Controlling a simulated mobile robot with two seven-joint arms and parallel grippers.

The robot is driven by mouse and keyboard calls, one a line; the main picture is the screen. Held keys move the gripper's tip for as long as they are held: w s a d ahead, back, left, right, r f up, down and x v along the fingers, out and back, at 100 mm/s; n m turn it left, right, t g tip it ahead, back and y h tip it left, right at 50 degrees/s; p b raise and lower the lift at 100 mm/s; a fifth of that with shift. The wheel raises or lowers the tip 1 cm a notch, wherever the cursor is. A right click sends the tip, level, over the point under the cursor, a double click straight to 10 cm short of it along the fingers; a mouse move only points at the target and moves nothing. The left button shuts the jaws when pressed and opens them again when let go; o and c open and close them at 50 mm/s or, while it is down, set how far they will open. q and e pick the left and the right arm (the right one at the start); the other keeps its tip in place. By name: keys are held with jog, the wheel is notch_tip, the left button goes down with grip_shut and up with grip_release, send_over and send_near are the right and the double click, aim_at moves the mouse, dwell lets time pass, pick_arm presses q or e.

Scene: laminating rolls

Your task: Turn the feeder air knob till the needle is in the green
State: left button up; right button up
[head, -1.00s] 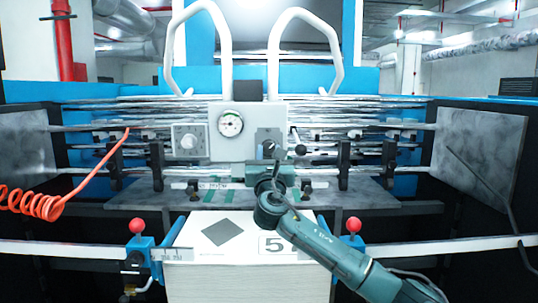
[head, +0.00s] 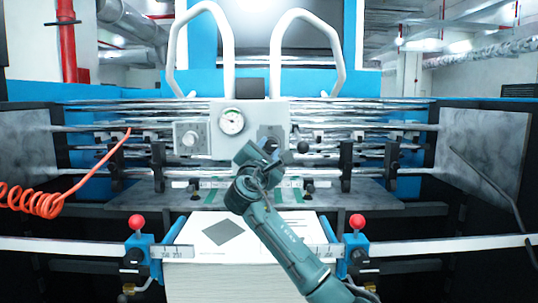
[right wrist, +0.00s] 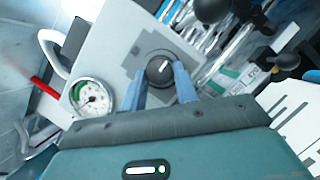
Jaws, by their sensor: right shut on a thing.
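The round gauge (head: 231,121) is on the grey-white panel in the head view. It also shows at the left of the right wrist view (right wrist: 91,98), with a green band along part of its face; where its needle points is too small to read surely. The dark air knob (right wrist: 160,66), with a white mark, is right of the gauge on a grey plate. My right gripper (right wrist: 162,80) is shut on the knob, one finger at each side. In the head view my right gripper (head: 266,148) hides most of the knob. My left gripper is not in view.
Another knob (head: 188,139) sits on a box left of the gauge. Two white hoops (head: 335,55) rise behind the panel. A paper stack (head: 225,280) lies below, between red-topped clamps. A black ball handle (head: 303,147) is close right of my gripper. An orange coiled hose (head: 40,203) hangs left.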

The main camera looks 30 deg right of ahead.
jog(key=m+g, duration=0.1)
jog(key=m, duration=0.1)
jog(key=m+g, duration=0.1)
jog(key=m, duration=0.2)
jog(key=shift+w+a+r+m, duration=0.1)
jog(key=shift+a+r+m, duration=0.05)
jog(key=shift+m, duration=0.15)
jog(key=shift+r+m+g+y+p, duration=0.15)
jog(key=shift+m+g, duration=0.25)
jog(key=shift+m, duration=0.45)
jog(key=shift+m+g+y+p, duration=0.2)
jog(key=shift+m+g, duration=0.2)
jog(key=shift+m, duration=0.75)
jog(key=o, duration=1)
jog(key=b+v, duration=0.3)
jog(key=v, duration=1)
jog(key=shift+a+r, duration=0.1)
